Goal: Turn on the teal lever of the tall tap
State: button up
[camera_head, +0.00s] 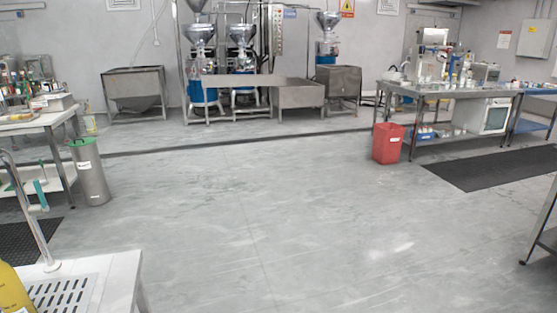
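A tall tap (47,243) with a thin silver pipe rises from a white counter at the lower left. Its top bends toward the left edge and is partly cut off. A teal lever (41,194) stands out from the upper part of the pipe. It is small in the picture, and I cannot tell its setting. No water flow can be made out. My gripper and arm are not in view.
The white counter (118,272) has a slotted drain (62,295) and a yellow container (12,290). A grey bin with a green lid (90,175) stands behind it. A red bin (388,143) and steel table (440,92) are at right. The middle floor is clear.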

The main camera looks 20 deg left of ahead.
aim_at(45, 208)
jog(key=i+j+u, duration=0.1)
jog(key=u, duration=0.4)
jog(key=i+u, duration=0.2)
jog(key=u, duration=0.25)
jog(key=i+u, duration=0.2)
jog(key=u, duration=0.3)
jog(key=i+l+u, duration=0.1)
jog(key=u, duration=0.4)
jog(key=i+u, duration=0.35)
jog(key=i+l+u, duration=0.1)
jog(key=u, duration=0.25)
